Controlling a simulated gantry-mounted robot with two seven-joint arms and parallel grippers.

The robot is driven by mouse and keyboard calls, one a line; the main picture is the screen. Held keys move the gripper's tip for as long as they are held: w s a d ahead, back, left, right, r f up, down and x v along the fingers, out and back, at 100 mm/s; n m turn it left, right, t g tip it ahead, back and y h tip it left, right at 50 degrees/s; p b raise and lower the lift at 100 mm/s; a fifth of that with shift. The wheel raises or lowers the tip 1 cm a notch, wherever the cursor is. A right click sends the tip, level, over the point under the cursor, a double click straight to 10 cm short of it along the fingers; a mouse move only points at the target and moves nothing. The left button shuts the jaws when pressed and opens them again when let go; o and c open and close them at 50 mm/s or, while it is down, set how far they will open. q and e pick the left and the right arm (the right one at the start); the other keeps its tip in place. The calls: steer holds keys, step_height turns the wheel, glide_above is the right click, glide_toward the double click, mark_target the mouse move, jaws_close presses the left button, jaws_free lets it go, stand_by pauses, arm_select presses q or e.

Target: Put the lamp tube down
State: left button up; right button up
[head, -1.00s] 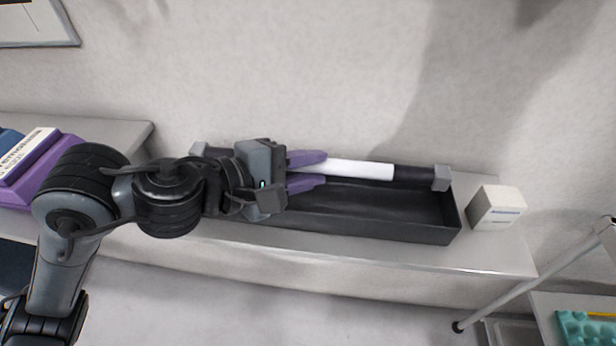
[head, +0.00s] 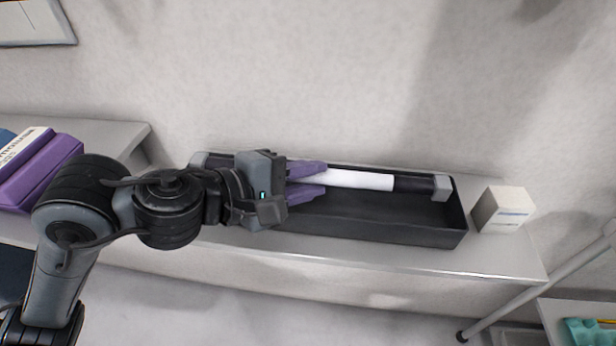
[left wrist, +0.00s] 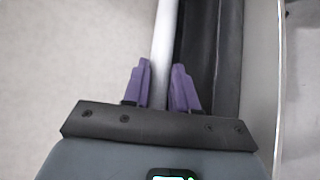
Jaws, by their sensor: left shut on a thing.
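The lamp tube (head: 362,180) has a white middle, black sections and grey end caps. In the head view it lies lengthwise along the back side of a long black open tray (head: 385,224), its right cap near the tray's right end wall. My left gripper (head: 326,180) is shut on the tube, with purple fingers on either side of its white part. The left wrist view shows the tube (left wrist: 165,40) running between the fingers (left wrist: 161,88). I cannot tell whether the tube touches the tray floor. My gripper hides part of the tube's left half. My right gripper is not in view.
The tray stands on a light grey shelf (head: 500,262) against a pale wall. A small white box (head: 503,208) stands just right of the tray. Purple boxes (head: 45,172) lie at the left. A teal egg tray (head: 585,332) shows at the bottom right.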

arm_select(q)
steer(key=o, duration=0.8)
steer(key=shift+r+p, duration=0.4)
steer(key=shift+p, duration=0.05)
steer(key=shift+p+v, duration=2)
steer(key=shift+v, duration=4.1)
steer(key=shift+w+r, duration=0.1)
steer(key=shift+r, duration=0.05)
